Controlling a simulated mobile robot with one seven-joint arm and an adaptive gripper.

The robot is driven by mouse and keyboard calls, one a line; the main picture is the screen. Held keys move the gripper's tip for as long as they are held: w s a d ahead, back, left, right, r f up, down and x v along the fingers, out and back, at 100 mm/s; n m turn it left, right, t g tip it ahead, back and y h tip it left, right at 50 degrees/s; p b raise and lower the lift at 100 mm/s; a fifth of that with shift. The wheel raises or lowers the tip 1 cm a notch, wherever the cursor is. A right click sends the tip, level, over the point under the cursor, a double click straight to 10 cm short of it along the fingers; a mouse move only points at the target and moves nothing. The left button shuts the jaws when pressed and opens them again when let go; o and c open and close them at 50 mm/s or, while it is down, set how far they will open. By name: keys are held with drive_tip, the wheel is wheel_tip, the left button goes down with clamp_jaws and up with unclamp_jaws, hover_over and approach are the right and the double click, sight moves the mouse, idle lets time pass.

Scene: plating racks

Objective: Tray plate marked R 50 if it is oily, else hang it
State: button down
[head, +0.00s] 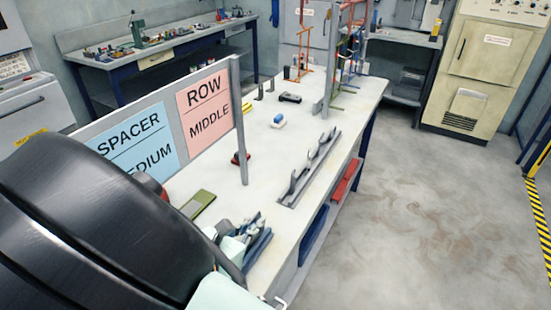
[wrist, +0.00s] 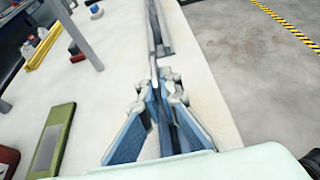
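My gripper (head: 245,235) is low over the near part of the white bench (head: 190,180). In the wrist view my gripper (wrist: 168,85) has a pale blue finger on each side, with a thin dark strip between them. I cannot tell whether that strip is held or lies behind. A long grey rail (head: 300,180) with upright fins lies on the bench just past the fingertips; the rail also shows in the wrist view (wrist: 158,35). No R 50 mark is readable, and I cannot pick out the plate or see whether it is oily.
Signs reading "SPACER" (head: 128,140) and "ROW MIDDLE" (head: 208,107) stand on the left. A green-framed panel (head: 198,204) lies left of my gripper. A red tray (head: 346,180) and a blue tray (head: 313,236) sit under the bench edge. The floor on the right is clear.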

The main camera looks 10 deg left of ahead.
drive_tip(key=shift+f, duration=0.55)
drive_tip(key=shift+f, duration=0.2)
drive_tip(key=c, duration=2.2)
unclamp_jaws()
drive_tip(key=shift+o, duration=0.2)
drive_tip(key=shift+b, duration=0.35)
